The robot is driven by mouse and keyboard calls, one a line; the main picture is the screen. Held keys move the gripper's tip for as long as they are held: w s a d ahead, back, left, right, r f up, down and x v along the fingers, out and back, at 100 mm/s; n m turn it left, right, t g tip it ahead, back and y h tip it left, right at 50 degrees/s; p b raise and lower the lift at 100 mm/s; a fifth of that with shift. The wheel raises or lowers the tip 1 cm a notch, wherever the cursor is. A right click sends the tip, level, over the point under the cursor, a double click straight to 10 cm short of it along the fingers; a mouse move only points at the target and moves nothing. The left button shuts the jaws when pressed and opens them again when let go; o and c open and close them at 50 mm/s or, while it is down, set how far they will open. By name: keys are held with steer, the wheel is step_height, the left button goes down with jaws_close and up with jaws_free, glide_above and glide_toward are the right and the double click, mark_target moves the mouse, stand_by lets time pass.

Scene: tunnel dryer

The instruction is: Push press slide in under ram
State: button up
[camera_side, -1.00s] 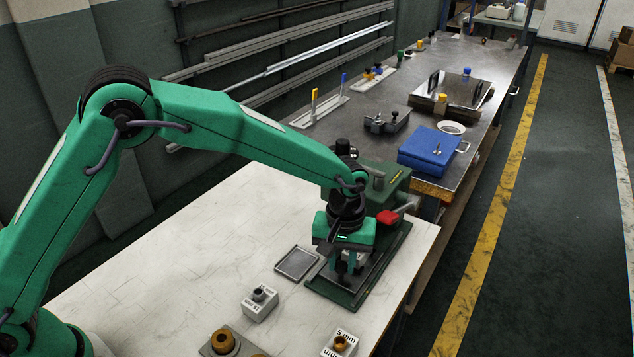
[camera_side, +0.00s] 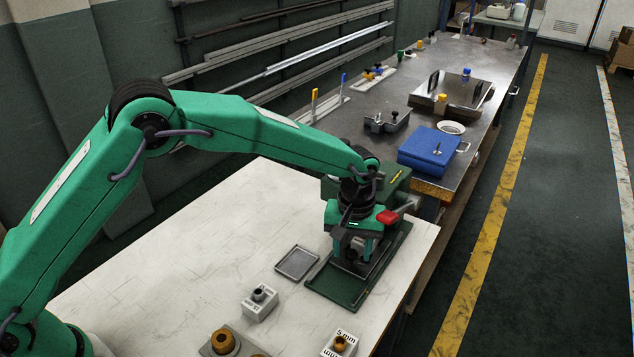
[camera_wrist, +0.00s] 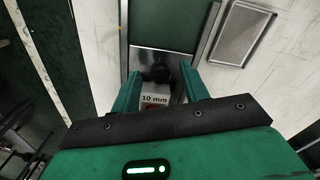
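The green press (camera_side: 330,188) stands on the white bench, with a red-ended lever (camera_side: 387,217). My gripper (camera_side: 352,255) is low over the press's green bed (camera_side: 335,290), close to the press body. In the wrist view my two fingers (camera_wrist: 159,75) stand apart. Between them are a pale block marked "10 mm" (camera_wrist: 153,99) and a dark round part (camera_wrist: 161,72). Whether the fingers touch the block is unclear. A bright metal plate, seemingly the slide (camera_wrist: 147,62), shows past the fingers. My gripper hides much of the slide and ram.
A shallow grey tray (camera_side: 297,262) lies left of the press. A pale block with a dark top (camera_side: 260,303) and a 5 mm block (camera_side: 340,344) stand in front. A blue box (camera_side: 428,149) sits on the metal table behind. The white bench's left side is clear.

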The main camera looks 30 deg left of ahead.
steer(key=shift+s, duration=0.25)
steer(key=shift+s, duration=1.15)
steer(key=s, duration=0.5)
step_height(320, 180, up, 8)
steer(key=s+a+r+m+t, duration=0.1)
steer(key=s+a+r, duration=0.3)
steer(key=a+r, duration=0.2)
steer(key=s+a+r+m+t, duration=0.1)
steer(key=s+a+r, duration=0.2)
steer(key=a+r, duration=0.3)
steer(key=shift+s+a+t+h, duration=0.4)
steer(key=shift+a, duration=1.75)
